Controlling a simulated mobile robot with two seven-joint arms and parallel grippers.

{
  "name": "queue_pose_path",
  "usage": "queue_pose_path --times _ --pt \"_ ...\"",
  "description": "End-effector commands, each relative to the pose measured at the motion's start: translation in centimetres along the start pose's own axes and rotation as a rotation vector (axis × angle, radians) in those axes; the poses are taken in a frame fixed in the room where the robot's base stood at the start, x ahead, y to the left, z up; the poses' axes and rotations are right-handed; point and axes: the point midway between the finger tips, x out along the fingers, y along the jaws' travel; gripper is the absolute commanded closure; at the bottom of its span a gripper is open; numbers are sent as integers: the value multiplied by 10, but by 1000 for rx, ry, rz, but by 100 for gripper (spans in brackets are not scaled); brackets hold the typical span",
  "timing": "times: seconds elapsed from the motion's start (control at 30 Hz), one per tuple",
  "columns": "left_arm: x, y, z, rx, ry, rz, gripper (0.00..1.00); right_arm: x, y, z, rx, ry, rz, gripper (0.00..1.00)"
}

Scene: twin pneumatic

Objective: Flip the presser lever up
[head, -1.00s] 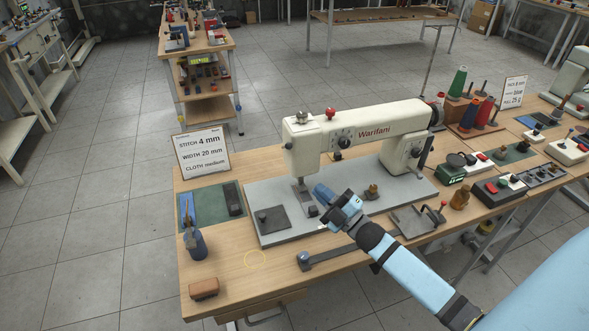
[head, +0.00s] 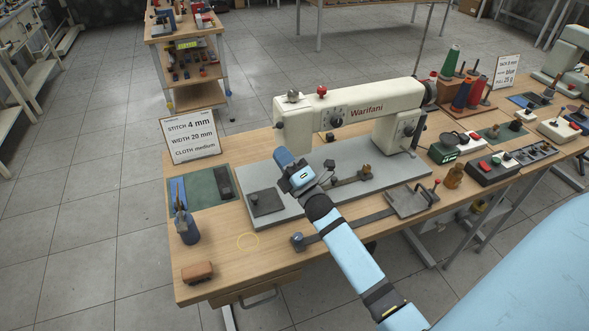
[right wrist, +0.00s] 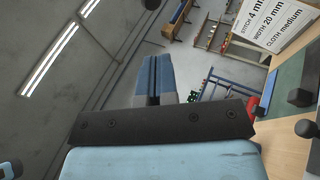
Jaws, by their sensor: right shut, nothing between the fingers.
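The cream sewing machine (head: 375,104) marked Warifani stands on a grey bed plate (head: 290,207) on the wooden table. Its left head end (head: 293,122) has a grey knob and a red knob (head: 322,90) on top and a dial on the front. My right gripper (head: 281,155) is just in front of the lower part of this head and hides the needle and presser area. I cannot make out the presser lever or whether the gripper touches it. In the right wrist view the fingers (right wrist: 153,78) are together with nothing between them. My left gripper is not in view.
A sign (head: 191,138) and a green mat (head: 208,188) with tools are left of the machine. A dark square plate (head: 266,202) lies on the bed. A ball-ended bar (head: 298,241) and a brown block (head: 198,272) lie in front. Thread spools (head: 462,95) stand right.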

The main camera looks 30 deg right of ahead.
Motion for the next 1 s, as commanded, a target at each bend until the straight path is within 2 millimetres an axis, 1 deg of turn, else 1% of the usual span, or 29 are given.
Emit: queue_pose_path --times 0.03,0.1,0.27,0.4,0.73,0.87,1.0 --pt "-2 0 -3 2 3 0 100 12 2 0 0 0 1 100" --pt "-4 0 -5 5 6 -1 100 20 2 10 -3 1 0 100" --pt "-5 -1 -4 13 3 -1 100 32 1 23 -1 0 0 100" --pt "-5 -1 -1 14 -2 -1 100 36 0 28 0 0 -1 100" --pt "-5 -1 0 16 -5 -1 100 36 0 28 1 0 -1 100" --pt "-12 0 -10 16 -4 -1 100 40 6 30 8 1 -25 100" --pt "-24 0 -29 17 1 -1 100 46 12 32 25 2 -83 100"
